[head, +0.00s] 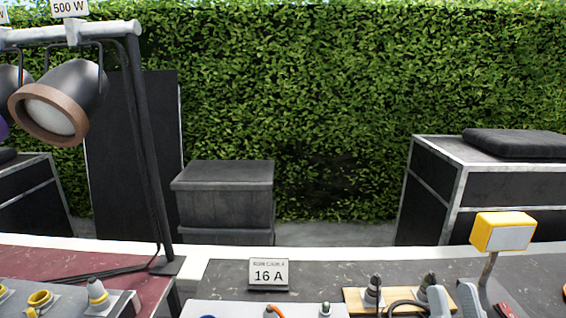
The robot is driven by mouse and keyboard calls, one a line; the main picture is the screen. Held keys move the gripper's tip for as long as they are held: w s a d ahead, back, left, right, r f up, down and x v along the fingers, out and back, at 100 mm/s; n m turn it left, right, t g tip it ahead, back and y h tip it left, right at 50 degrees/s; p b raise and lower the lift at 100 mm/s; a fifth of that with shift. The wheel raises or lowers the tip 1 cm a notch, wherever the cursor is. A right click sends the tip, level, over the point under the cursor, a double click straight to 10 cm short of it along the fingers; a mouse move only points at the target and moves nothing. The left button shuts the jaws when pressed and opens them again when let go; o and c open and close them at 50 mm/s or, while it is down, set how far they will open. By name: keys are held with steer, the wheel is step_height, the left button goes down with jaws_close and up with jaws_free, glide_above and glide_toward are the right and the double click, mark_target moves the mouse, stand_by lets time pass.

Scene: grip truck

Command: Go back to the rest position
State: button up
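Two pale grey rounded pieces (468,300) stand at the bottom edge, right of centre, cut off by the frame.
A black post frame carries a "500 W" lamp (60,102) at the left. A yellow lamp (503,232) stands on a stalk at the right. A wooden board (352,300) holds grey connectors. Black cases (222,200) stand behind, before a hedge (300,100).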

steer(key=s+a+f+n+g, duration=0.1)
steer(key=s+f+g, duration=0.4)
steer(key=s+f, duration=0.5)
steer(key=s+a+f+n+g, duration=0.1)
steer(key=s+f+g, duration=0.5)
steer(key=s+f, duration=0.5)
steer(key=s, duration=0.6)
steer(key=shift+s+a+f, duration=0.15)
steer(key=shift+a+f, duration=0.15)
steer(key=shift+a, duration=0.05)
